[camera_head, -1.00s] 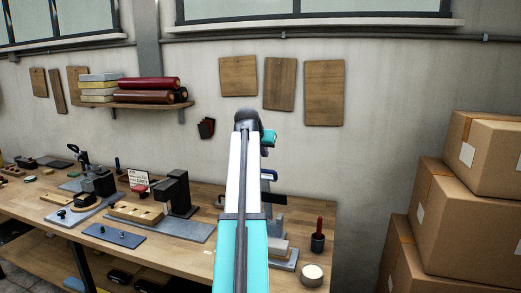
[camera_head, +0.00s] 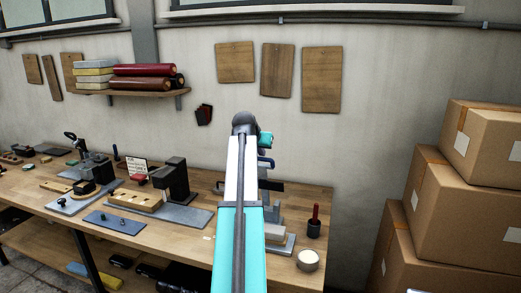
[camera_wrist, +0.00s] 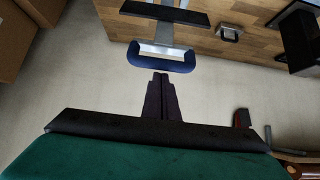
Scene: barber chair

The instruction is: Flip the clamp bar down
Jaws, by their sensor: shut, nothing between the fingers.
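In the wrist view, my gripper (camera_wrist: 161,78) is shut and empty, its dark fingers together. In the head view, the blue handle (camera_head: 266,162) and dark bar (camera_head: 273,186) show partly behind my arm, above a grey base (camera_head: 276,243). My fingers are hidden there.
The fixture stands at the right end of the wooden workbench (camera_head: 190,241). A cup with a red-handled tool (camera_head: 314,228) and a round pale tin (camera_head: 308,260) are beside it. A black press (camera_head: 172,180) stands left. Cardboard boxes (camera_head: 465,215) are stacked at right.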

